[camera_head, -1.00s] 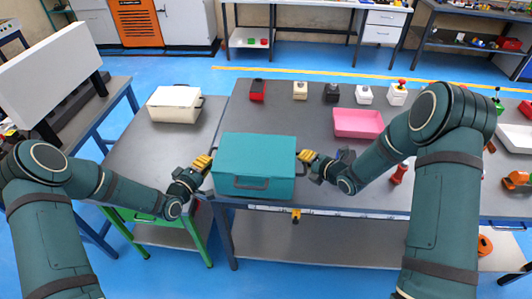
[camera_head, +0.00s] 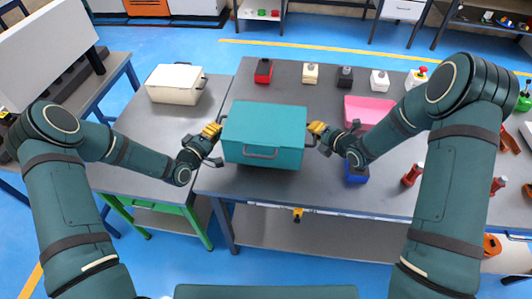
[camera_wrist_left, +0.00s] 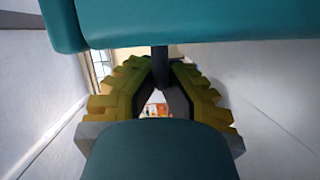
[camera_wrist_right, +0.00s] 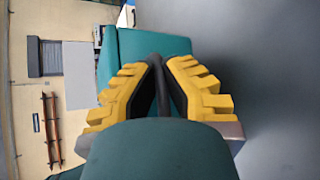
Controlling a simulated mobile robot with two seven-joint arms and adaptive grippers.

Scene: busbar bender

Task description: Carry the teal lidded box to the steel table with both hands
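The teal lidded box (camera_head: 262,150) is level between my two grippers, over the front left part of the large grey-topped table (camera_head: 300,187). My left gripper (camera_head: 214,131) is shut on the box's left side handle; the dark bar shows between its fingers in the left wrist view (camera_wrist_left: 160,66). My right gripper (camera_head: 317,128) is shut on the right side handle, also seen in the right wrist view (camera_wrist_right: 163,66). A front handle shows on the box. I cannot tell for sure whether its underside is clear of the tabletop. Which table is the steel one is unclear.
A smaller green-framed table (camera_head: 130,150) adjoins on the left, bearing a white case (camera_head: 175,83). Several small blocks line the large table's back. A pink tray (camera_head: 368,110), a blue block (camera_head: 356,173) and a red item (camera_head: 412,174) lie to the right.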

